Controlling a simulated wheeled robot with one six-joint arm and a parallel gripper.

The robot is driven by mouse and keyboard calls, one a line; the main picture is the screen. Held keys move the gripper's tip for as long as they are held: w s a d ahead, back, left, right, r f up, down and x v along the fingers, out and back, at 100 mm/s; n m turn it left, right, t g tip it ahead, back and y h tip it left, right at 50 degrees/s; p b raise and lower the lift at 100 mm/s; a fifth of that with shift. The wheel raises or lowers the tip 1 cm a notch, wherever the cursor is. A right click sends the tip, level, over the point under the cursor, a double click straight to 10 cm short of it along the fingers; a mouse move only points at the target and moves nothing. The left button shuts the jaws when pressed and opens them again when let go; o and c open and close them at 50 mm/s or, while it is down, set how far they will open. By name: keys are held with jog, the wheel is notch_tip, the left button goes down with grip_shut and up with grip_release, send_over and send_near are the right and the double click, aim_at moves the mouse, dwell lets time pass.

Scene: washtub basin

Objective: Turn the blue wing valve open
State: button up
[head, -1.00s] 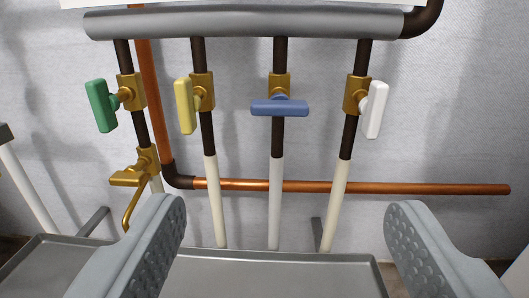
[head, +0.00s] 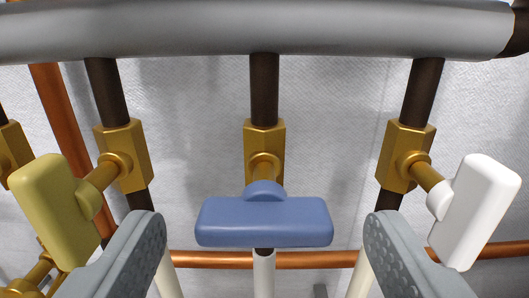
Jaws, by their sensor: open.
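The blue wing valve (head: 264,222) is in the middle of the head view. Its handle lies crosswise, at a right angle to its upright dark pipe, on a brass body (head: 264,145). My gripper (head: 264,235) is open, with one grey finger to the left of the blue handle and one to the right. The handle lies between the fingers in the picture, with a gap at each side; I see no contact.
A yellow wing handle (head: 55,210) is close to my left finger, and a white one (head: 474,212) is close to my right finger. A thick grey pipe (head: 250,30) runs across the top. A copper pipe (head: 310,260) crosses behind, below the blue handle.

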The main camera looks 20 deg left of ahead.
aim_at(265, 236)
jog(key=shift+x, duration=1.7)
jog(key=c, duration=1)
